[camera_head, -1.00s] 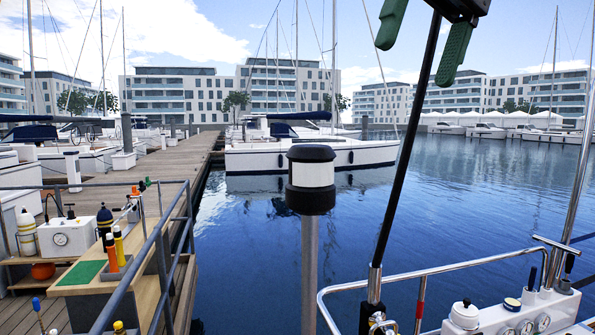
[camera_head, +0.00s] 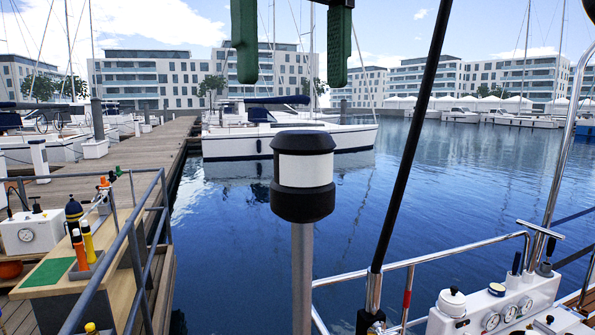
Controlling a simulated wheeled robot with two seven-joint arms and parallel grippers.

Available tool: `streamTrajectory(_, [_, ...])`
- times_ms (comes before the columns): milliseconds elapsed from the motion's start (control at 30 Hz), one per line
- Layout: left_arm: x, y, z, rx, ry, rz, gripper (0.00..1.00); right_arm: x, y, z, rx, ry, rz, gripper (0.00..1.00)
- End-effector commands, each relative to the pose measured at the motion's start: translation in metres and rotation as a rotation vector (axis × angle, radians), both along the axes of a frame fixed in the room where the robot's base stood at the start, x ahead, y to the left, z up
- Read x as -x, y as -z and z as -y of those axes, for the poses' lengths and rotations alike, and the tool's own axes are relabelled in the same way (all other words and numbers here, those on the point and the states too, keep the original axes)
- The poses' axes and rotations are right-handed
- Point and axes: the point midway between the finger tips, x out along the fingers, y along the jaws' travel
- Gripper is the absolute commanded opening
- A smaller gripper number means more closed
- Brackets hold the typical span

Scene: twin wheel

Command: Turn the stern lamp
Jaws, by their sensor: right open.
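The stern lamp (camera_head: 303,176) has a white band between a black cap and a black base. It stands upright on a grey post (camera_head: 302,275) in the middle of the head view. My right gripper (camera_head: 291,72) is at the top of the view, above the lamp in the picture and apart from it. Its two green fingers are spread wide, with nothing between them. My left gripper does not show.
A black pole (camera_head: 411,140) slants up just right of the lamp. A chrome rail (camera_head: 440,259) and a white gauge panel (camera_head: 505,305) are at the lower right. A workbench (camera_head: 60,275) behind a grey railing stands at the lower left. Open water lies behind the lamp.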

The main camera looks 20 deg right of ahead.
Motion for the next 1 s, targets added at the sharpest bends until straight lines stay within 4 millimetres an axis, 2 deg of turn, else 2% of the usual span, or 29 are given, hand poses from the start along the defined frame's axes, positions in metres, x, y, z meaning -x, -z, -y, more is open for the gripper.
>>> streamTrajectory(200, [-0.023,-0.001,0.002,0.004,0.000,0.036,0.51,0.000,0.016,0.001,-0.004,-0.003,0.000,0.75])
streamTrajectory(367, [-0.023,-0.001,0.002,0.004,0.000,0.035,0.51,0.001,0.029,0.001,-0.008,-0.002,0.007,0.75])
streamTrajectory(500, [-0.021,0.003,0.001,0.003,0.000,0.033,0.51,0.001,0.057,0.002,-0.006,0.000,0.009,0.75])
streamTrajectory(700, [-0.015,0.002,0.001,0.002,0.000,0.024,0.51,0.001,0.087,0.002,-0.004,0.002,0.011,0.75])
streamTrajectory(1000, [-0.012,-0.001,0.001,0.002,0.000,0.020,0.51,0.001,0.108,0.001,-0.006,0.003,0.012,0.75])
